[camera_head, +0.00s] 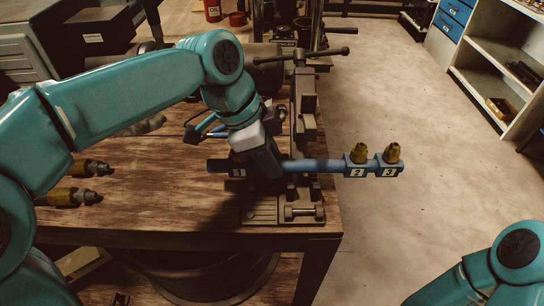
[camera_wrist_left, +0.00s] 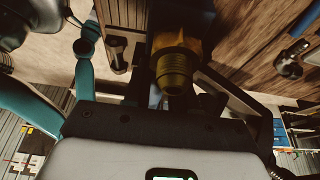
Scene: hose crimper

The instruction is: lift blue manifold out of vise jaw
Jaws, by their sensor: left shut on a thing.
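The blue manifold (camera_head: 325,166) is a long bar with blocks numbered 1, 2 and 3. Brass fittings stand up from blocks 2 and 3 at its right end, out past the table edge. The bar lies level across the vise (camera_head: 306,105). My left gripper (camera_head: 264,170) is shut on the manifold just right of block 1, left of the vise. The gripper hides part of the bar, and I cannot tell whether the bar is clear of the jaw. In the left wrist view a brass fitting (camera_wrist_left: 174,72) shows close up. My right gripper is out of view.
The wooden table (camera_head: 150,205) ends just right of the vise. Brass fittings (camera_head: 72,196) lie at its left. A vise handle (camera_head: 320,54) sticks out behind. A shelf unit (camera_head: 500,70) stands at the right, with open floor between.

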